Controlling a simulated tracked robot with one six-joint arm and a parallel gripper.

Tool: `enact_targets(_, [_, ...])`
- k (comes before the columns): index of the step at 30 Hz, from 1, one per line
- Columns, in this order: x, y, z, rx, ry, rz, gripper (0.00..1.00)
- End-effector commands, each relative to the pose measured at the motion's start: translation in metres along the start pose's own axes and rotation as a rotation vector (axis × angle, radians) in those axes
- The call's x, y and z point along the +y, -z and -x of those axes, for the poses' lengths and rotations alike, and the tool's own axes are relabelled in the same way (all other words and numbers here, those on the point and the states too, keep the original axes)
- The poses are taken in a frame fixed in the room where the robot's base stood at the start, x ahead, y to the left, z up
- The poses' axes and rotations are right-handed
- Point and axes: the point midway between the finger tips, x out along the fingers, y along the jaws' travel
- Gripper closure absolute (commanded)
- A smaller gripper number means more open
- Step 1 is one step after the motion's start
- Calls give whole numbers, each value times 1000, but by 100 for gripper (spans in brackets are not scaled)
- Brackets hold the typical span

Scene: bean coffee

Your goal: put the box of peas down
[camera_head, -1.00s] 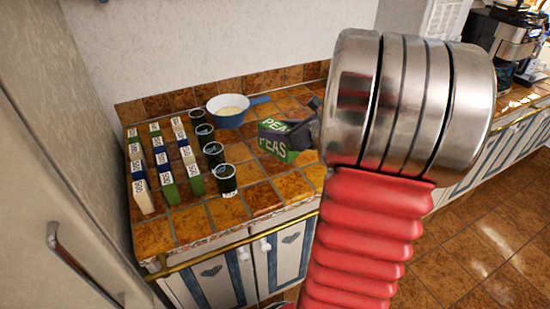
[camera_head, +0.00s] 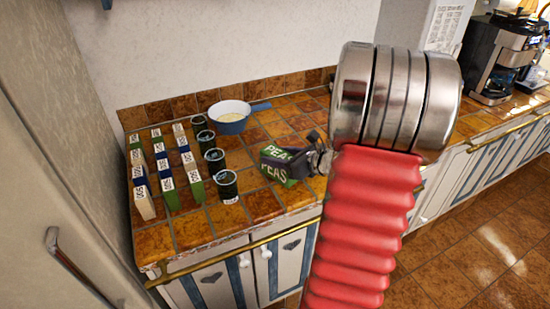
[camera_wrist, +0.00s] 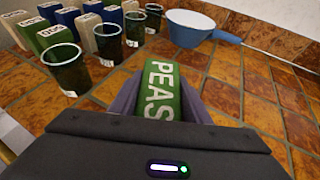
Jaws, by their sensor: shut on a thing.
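The box of peas (camera_head: 284,166) is green and dark with white "PEAS" lettering. It is at or just above the tiled counter (camera_head: 262,205), right of the row of dark cups; I cannot tell if it touches the tiles. My gripper (camera_head: 312,150) is shut on it from the right. In the wrist view the box of peas (camera_wrist: 160,88) sits between the two grey fingers of my gripper (camera_wrist: 157,97), its lettering facing the camera. Its lower part is hidden by the gripper.
Several dark cups (camera_head: 215,161) and several small cartons (camera_head: 166,178) stand in rows on the left. A blue pan (camera_head: 231,118) stands behind the box, its handle pointing right. A coffee machine (camera_head: 500,58) is at the far right. Tiles between pan and front edge are partly clear.

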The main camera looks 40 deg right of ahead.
Motion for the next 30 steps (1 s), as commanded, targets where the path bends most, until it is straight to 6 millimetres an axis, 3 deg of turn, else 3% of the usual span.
enact_targets(12, [0,4,-1,-2,1,0,88])
enact_targets(13, [0,4,-2,-1,1,0,56])
enact_targets(21, [0,4,-1,-1,1,0,38])
enact_targets(30, [-1,2,-1,-1,1,1,38])
